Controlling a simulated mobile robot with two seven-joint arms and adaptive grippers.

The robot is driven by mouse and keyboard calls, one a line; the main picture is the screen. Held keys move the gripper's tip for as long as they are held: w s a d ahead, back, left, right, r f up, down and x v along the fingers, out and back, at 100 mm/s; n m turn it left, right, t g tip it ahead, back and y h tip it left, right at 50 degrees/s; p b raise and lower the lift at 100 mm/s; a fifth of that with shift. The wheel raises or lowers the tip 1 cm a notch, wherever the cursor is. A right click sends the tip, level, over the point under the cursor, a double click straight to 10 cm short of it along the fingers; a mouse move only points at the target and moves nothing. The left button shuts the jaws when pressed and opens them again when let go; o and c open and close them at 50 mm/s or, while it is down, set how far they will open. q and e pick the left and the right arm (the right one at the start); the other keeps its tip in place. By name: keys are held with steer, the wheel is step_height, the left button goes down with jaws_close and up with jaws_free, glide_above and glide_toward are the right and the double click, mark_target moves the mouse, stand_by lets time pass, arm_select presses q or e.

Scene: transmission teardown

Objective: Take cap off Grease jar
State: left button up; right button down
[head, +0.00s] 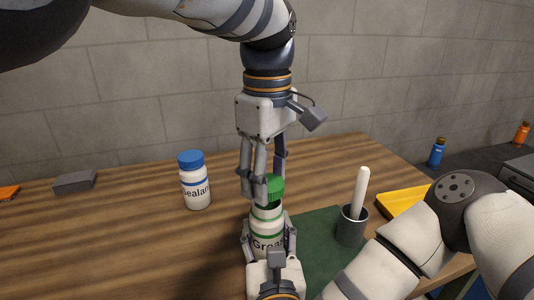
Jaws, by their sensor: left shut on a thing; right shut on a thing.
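The Grease jar (266,228) is white with green bands and stands upright near the middle of the table. My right gripper (268,243) reaches in from the front, shut around the jar's body, and partly hides its label. A green cap (276,186) is at the top of the jar. My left gripper (263,187) points straight down from above and is shut on the cap; its fingers hide part of it. A dark patch shows between cap and jar, but I cannot tell whether they are fully apart.
A white Sealant bottle (196,186) with a blue cap stands to the left. A dark cup (351,228) holding a white-handled tool stands on a green mat (318,222) at right. A yellow tray (402,201) and a grey block (75,183) are farther out. The left tabletop is mostly clear.

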arm_select(q)
step_height(320, 180, up, 3)
steer(key=shift+f, duration=0.1)
arm_select(e)
steer(key=c, duration=0.7)
jaws_free()
steer(key=shift+s, duration=0.1)
